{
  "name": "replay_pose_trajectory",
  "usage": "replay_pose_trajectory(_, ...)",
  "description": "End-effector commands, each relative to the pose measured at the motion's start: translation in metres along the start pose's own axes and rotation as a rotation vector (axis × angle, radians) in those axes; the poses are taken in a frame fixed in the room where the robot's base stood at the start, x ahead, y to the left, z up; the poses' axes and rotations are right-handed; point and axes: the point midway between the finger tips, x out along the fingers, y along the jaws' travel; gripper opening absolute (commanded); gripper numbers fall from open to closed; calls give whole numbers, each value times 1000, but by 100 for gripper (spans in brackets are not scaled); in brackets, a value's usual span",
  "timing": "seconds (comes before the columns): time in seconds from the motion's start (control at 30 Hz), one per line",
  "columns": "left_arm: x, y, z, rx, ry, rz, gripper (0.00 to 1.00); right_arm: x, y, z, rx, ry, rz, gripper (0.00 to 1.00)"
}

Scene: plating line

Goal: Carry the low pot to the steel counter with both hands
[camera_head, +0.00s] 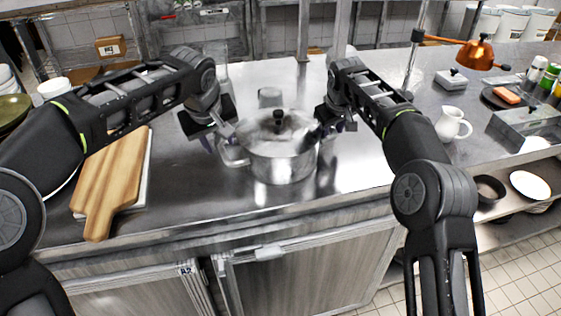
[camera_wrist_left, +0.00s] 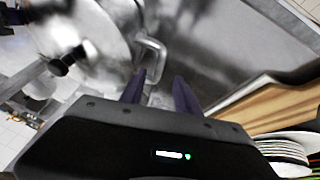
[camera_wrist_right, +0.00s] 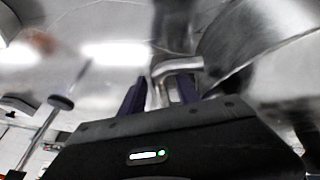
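The low steel pot (camera_head: 282,163) stands on the steel counter (camera_head: 340,190), with a lid and dark knob (camera_head: 279,121). Its left handle (camera_head: 233,157) shows beside my left gripper (camera_head: 222,142). In the left wrist view, the handle (camera_wrist_left: 153,52) reaches toward the gap between the parted fingers (camera_wrist_left: 160,88). My right gripper (camera_head: 322,133) is at the pot's right side and covers that handle in the head view. In the right wrist view, the right handle (camera_wrist_right: 178,64) lies partly between the parted fingers (camera_wrist_right: 160,92). I see no finger closed on either handle.
A wooden cutting board (camera_head: 112,182) lies left of the pot. A small metal container (camera_head: 270,97) stands behind it. A white jug (camera_head: 453,124) and a copper lamp (camera_head: 474,54) are at the right. The counter in front of the pot is clear.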

Motion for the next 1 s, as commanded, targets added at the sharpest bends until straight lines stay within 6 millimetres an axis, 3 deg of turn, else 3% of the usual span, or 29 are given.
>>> replay_pose_trajectory(0.33,0,0,0,0,0,0,38,-15,0,-1,0,2,0,39)
replay_pose_trajectory(0.8,0,0,0,0,0,0,38,-103,0,-1,1,3,0,39)
replay_pose_trajectory(1.0,0,0,0,0,0,0,38,-119,0,0,0,1,0,39)
